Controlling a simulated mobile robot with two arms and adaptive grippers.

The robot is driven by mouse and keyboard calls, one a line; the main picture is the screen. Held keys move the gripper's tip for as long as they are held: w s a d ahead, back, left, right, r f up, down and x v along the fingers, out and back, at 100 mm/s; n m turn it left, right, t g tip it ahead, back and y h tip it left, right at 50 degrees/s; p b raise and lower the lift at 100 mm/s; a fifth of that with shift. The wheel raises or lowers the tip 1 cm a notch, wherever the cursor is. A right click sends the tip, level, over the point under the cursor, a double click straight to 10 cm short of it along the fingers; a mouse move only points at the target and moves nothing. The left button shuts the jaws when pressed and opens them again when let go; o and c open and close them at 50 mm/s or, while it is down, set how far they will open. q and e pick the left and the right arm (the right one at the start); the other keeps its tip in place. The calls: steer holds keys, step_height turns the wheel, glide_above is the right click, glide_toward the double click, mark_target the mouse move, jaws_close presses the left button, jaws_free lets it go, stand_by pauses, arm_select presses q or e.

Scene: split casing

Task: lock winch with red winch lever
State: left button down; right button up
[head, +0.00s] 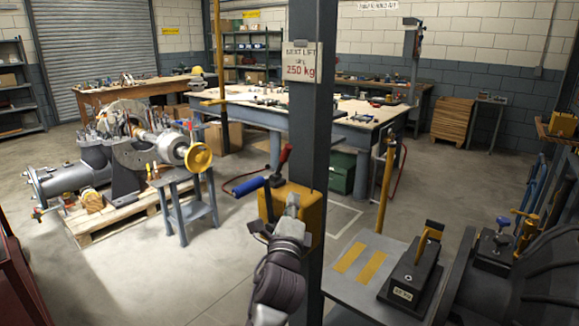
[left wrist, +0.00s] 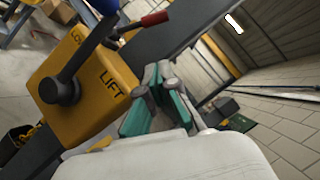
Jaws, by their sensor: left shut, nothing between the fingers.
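The winch is a yellow box (head: 267,207) on a dark post, and it fills the left of the left wrist view (left wrist: 88,95), with "LIFT" lettering on its face. The red winch lever (head: 285,156) sticks up above the box, tilted; its red grip also shows at the top of the left wrist view (left wrist: 153,19). A crank with a blue handle (head: 248,187) points left from the box. My left gripper (head: 293,203) is in front of the box, shut and empty, below the red lever. Its teal-padded fingers (left wrist: 158,85) appear beside the box's right edge. My right gripper is not in view.
The post (head: 309,120) carries a "250 kg" sign. At right a grey plate with yellow stripes (head: 348,279) holds a dark weight (head: 412,275). At left, machinery sits on a pallet (head: 112,216) next to a small stand (head: 186,190). Benches stand behind.

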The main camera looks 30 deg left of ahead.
mark_target(282, 161)
arm_select(q)
steer(key=p+x, duration=0.2)
steer(key=x, duration=0.8)
steer(key=shift+w, duration=0.15)
steer(key=shift+w+a+r+p, duration=0.2)
steer(key=shift+a+r+p, duration=0.1)
steer(key=shift+a+p, duration=0.2)
steer(key=shift+w+a+r+p, duration=0.25)
steer(key=shift+a+p, duration=0.15)
steer(key=shift+a, duration=0.1)
steer(key=shift+a+r, duration=0.1)
steer(key=shift+a, duration=0.25)
steer(key=shift+a+r, duration=0.1)
steer(key=shift+a, duration=0.25)
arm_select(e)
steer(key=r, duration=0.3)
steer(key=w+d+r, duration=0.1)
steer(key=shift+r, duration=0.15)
arm_select(q)
steer(key=shift+w, duration=0.1)
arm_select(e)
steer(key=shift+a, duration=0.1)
